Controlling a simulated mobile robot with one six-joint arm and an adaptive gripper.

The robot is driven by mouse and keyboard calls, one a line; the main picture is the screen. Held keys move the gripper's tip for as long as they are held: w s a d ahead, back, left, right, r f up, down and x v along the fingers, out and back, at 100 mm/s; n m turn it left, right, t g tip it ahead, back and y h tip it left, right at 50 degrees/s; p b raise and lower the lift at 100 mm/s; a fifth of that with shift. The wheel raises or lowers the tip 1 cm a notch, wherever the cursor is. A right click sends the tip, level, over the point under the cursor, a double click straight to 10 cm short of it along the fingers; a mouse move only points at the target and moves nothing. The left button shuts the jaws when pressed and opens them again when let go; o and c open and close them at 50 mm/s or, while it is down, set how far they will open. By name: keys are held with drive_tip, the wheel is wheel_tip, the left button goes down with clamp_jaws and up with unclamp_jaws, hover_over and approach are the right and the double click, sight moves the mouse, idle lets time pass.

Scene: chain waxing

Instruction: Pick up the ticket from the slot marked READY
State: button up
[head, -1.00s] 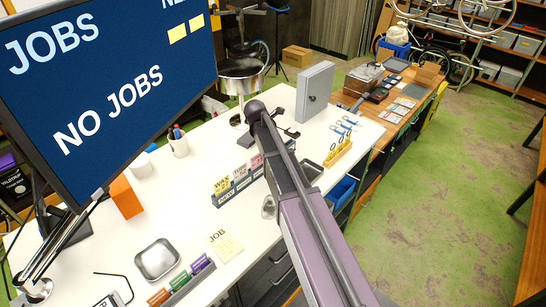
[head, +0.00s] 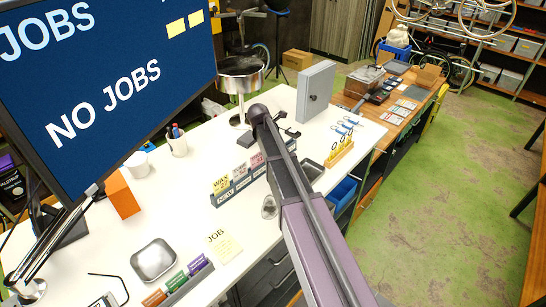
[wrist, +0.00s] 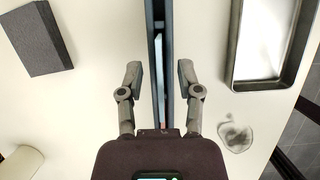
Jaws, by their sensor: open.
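A dark blue ticket rack (head: 232,191) stands on the white bench in the head view. It holds a yellow ticket marked WAX (head: 221,184), a whitish ticket (head: 240,171) and a pink ticket (head: 257,160). The front label at its near end reads NEW. My arm hides its far end, and I cannot read a READY label. In the wrist view, the rack (wrist: 158,70) runs lengthwise between the fingers of my open gripper (wrist: 158,78), with a gap on both sides. A pale strip shows inside it. No ticket is gripped.
A dark grey block (wrist: 37,38) lies left of the rack and a metal tray (wrist: 236,84) right of it. A clear, smudged item (wrist: 235,135) lies below that tray. A large screen (head: 110,70) reads NO JOBS. A JOB note (head: 225,246) lies on the bench.

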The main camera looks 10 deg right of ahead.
drive_tip(key=shift+b+x, duration=0.6)
drive_tip(key=shift+x, duration=0.35)
clamp_jaws()
